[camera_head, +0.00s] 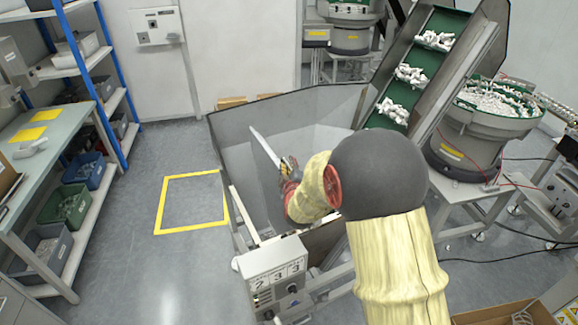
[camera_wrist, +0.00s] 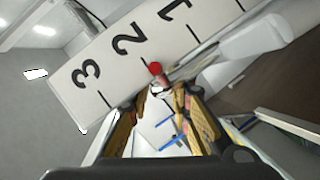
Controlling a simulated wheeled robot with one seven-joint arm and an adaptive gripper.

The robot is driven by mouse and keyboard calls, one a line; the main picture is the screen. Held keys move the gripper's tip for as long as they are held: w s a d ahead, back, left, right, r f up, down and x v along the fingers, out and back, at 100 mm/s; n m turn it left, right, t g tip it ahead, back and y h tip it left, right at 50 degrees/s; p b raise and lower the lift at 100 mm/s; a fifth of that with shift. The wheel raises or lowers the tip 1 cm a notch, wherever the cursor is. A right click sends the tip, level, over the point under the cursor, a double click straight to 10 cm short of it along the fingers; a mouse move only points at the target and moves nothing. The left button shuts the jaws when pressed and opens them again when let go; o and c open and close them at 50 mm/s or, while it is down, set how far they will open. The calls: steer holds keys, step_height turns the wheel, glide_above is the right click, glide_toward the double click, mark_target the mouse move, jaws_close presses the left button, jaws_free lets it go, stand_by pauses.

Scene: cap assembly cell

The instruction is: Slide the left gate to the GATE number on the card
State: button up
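A white scale plate (camera_wrist: 110,62) with the numbers 3, 2 and 1 crosses the wrist view at a tilt. A red round marker (camera_wrist: 155,68) is by the tick of the 2, above a small pale and reddish handle-like part (camera_wrist: 160,87). My gripper (camera_wrist: 158,103) has its two fingers apart on either side below that part; I see no clear contact. In the head view my gripper (camera_head: 289,166) is at the lower end of a pale bar (camera_head: 264,147) over the grey hopper (camera_head: 240,135). The gate itself cannot be told apart clearly.
A grey box (camera_head: 268,262) at the hopper's front carries number cards that seem to read 2, 3, 3; their labels are too small to read. A conveyor (camera_head: 412,75) with white parts and a bowl feeder (camera_head: 480,130) stand right.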

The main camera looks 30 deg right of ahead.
steer(key=shift+o, duration=0.6)
steer(key=shift+s+a+r, duration=0.15)
steer(key=shift+s, duration=0.05)
steer(key=v, duration=1.1)
steer(key=shift+s, duration=0.2)
steer(key=shift+a, duration=0.15)
